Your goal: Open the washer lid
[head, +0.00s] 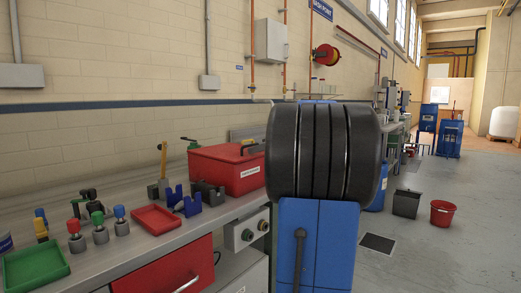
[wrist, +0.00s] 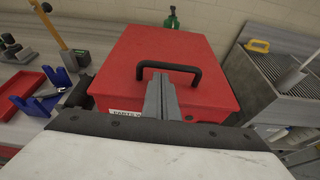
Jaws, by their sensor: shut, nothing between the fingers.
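The washer is a red box with a flat red lid; its side (head: 240,182) shows in the head view on the bench, left of centre. The lid (wrist: 130,55) looks shut in the wrist view. A black handle (wrist: 193,69) stands on the near part of the lid. My gripper (wrist: 161,76) shows as two grey fingers pressed together, with nothing between them. Its tips overlap the handle's middle in the wrist view; I cannot tell whether they touch it. In the head view the gripper is not visible, and a large dark ribbed shape covers the area right of the washer.
A red tray (head: 157,219), a blue holder (head: 184,200) and several small tools stand on the bench left of the washer. A green tray (head: 36,267) lies at the near left. A grey ribbed basin (wrist: 278,82) is right of the washer. A red bucket (head: 442,213) stands on the floor.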

